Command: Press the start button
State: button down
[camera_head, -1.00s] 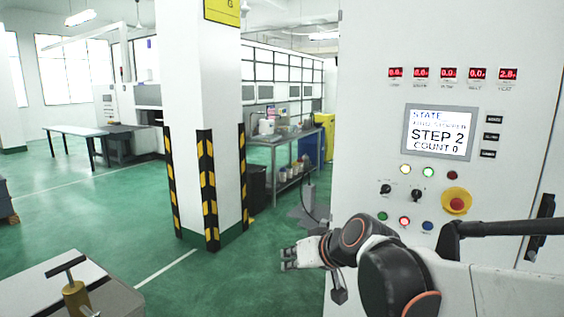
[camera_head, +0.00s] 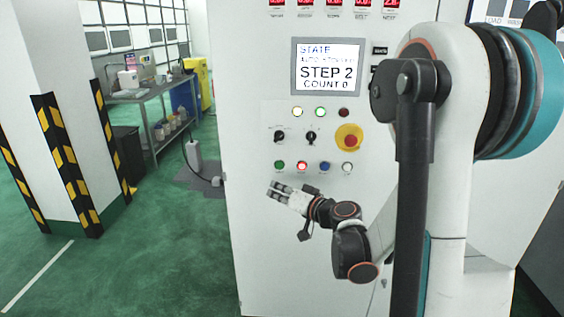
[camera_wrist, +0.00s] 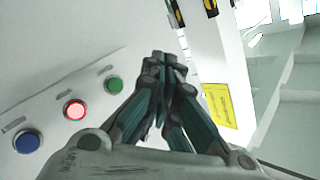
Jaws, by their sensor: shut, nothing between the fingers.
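The control panel has a row of round buttons: a green button (camera_head: 280,165), a lit red button (camera_head: 302,166), a blue button (camera_head: 324,167) and a pale button (camera_head: 347,168). Their labels are too small to read, so I cannot tell by text which is start. My gripper (camera_head: 272,188) is shut and empty, just below the green button in the head view. In the wrist view my gripper (camera_wrist: 163,62) points to the right of the green button (camera_wrist: 113,83), with a gap between them. The red (camera_wrist: 75,110) and blue (camera_wrist: 28,142) buttons lie further left.
Above the row are a red emergency knob on a yellow base (camera_head: 349,137), two black selector knobs, indicator lamps and a screen (camera_head: 327,68) reading STEP 2, COUNT 0. A striped pillar (camera_head: 55,130) and workbench (camera_head: 150,100) stand left. Green floor lies open between.

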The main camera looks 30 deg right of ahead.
aim_at(279, 165)
jog(key=shift+d, duration=0.1)
dwell(0.3)
jog(key=shift+w+d, duration=0.8)
jog(key=shift+w, duration=0.4)
jog(key=shift+w+d, duration=0.8)
jog(key=shift+w, duration=0.4)
jog(key=shift+w+d, duration=0.8)
jog(key=shift+w, duration=0.4)
jog(key=shift+w+d, duration=0.1)
jog(key=shift+w, duration=0.05)
jog(key=shift+w+d, duration=0.15)
jog(key=shift+w, duration=0.05)
